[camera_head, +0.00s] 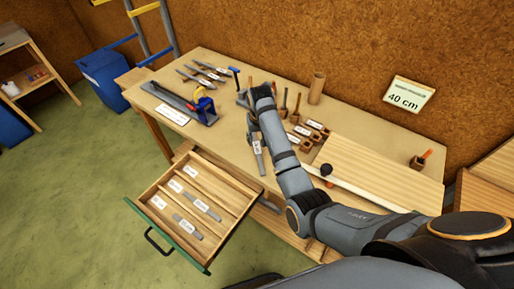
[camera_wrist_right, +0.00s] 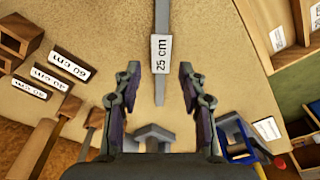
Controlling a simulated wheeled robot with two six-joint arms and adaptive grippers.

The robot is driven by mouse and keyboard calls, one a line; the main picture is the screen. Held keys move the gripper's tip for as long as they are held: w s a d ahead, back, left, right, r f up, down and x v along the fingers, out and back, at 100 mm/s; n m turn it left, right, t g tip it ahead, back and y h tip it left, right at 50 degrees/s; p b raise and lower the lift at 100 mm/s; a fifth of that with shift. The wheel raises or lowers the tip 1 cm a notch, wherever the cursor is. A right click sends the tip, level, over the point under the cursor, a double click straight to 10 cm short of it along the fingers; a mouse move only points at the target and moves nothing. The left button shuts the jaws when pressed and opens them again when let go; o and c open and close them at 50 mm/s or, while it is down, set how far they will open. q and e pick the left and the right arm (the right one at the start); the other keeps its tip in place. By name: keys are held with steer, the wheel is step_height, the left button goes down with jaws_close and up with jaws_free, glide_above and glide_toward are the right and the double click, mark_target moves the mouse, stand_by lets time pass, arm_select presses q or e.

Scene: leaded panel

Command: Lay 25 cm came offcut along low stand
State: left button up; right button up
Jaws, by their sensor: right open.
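The came offcut labelled 25 cm (camera_wrist_right: 161,50) is a grey strip lying on the bench top, running away from my right gripper in the right wrist view. In the head view its label and lower end show below the gripper (camera_head: 258,146). My right gripper (camera_wrist_right: 159,70) is open, with its two fingertips on either side of the strip's near end. In the head view, my right arm hides part of the gripper (camera_head: 254,122). I cannot tell which thing is the low stand. My left gripper is out of view.
Wooden blocks with length labels (camera_head: 312,130) stand right of the gripper. A blue-handled tool (camera_head: 205,108) and several grey strips (camera_head: 205,70) lie at the bench's left. An open drawer (camera_head: 150,205) with labelled compartments juts out at the front. A 40 cm sign (camera_head: 404,97) hangs on the wall.

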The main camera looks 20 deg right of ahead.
mark_target(257, 148)
steer(key=f, duration=0.2)
steer(key=w+f+p, duration=0.1)
steer(key=f, duration=0.1)
steer(key=shift+f, duration=0.45)
steer(key=shift+s, duration=0.1)
steer(key=shift+c, duration=2.2)
steer(key=c, duration=0.4)
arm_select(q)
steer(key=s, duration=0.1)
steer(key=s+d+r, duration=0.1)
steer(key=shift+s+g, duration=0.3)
arm_select(e)
jaws_close()
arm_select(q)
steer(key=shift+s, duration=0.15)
